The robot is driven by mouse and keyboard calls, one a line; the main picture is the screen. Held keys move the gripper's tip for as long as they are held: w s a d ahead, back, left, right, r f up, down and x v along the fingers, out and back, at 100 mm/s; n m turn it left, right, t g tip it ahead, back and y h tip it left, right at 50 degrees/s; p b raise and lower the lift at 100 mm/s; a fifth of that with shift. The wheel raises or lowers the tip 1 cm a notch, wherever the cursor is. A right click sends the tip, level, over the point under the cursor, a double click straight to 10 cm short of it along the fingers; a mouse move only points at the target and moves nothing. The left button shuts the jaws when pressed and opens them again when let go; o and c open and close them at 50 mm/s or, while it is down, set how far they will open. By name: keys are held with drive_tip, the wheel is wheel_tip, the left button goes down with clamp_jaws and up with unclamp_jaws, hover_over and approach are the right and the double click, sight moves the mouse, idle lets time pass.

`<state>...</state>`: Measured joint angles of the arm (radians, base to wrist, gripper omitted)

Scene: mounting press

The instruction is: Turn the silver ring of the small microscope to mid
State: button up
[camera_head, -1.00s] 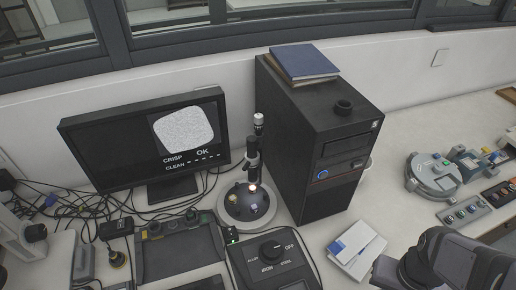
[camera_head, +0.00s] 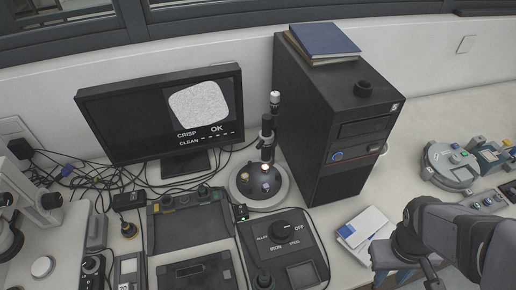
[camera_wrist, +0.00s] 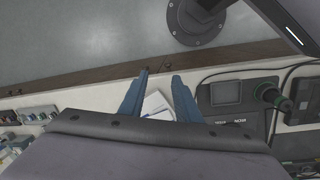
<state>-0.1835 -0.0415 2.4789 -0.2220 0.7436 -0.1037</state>
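The small microscope (camera_head: 267,142) is a thin dark upright tube with a silver part near its top. It stands on a round dark base (camera_head: 258,181) with a pale rim, between the monitor and the black computer tower. Its silver ring is too small to make out clearly, and its setting cannot be read. My gripper (camera_wrist: 160,76) shows in the wrist view as two blue fingers apart with nothing between them. In the head view my arm is at the lower right, well away from the microscope.
The monitor (camera_head: 135,110) reads CRISP OK and CLEAN with dashes, beside a grainy picture. The black tower (camera_head: 330,120) stands close to the microscope's right. A control box with a dial (camera_head: 283,243) is in front. White booklets (camera_head: 362,230) lie near my arm. Cables run behind.

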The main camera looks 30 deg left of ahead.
drive_tip(key=w+a+f+n+t+h+b, duration=0.25)
drive_tip(key=w+a+n, duration=0.4)
drive_tip(key=n, duration=0.45)
drive_tip(key=n+t+y+b, duration=0.4)
drive_tip(key=n+t+b, duration=0.6)
drive_tip(key=n+t, duration=0.8)
approach(257, 148)
wheel_tip(257, 148, up, 2)
drive_tip(key=w+n+g, duration=0.2)
drive_tip(key=g, duration=0.1)
drive_tip(key=shift+t, duration=0.25)
drive_tip(key=shift+w+d+r+p, duration=0.1)
drive_tip(key=shift+w+p, duration=0.45)
drive_tip(key=shift+w, duration=1.25)
drive_tip(key=shift+w+r+p, duration=0.1)
drive_tip(key=shift+w+p, duration=0.45)
drive_tip(key=shift+w, duration=1.25)
drive_tip(key=shift+f, duration=0.1)
clamp_jaws()
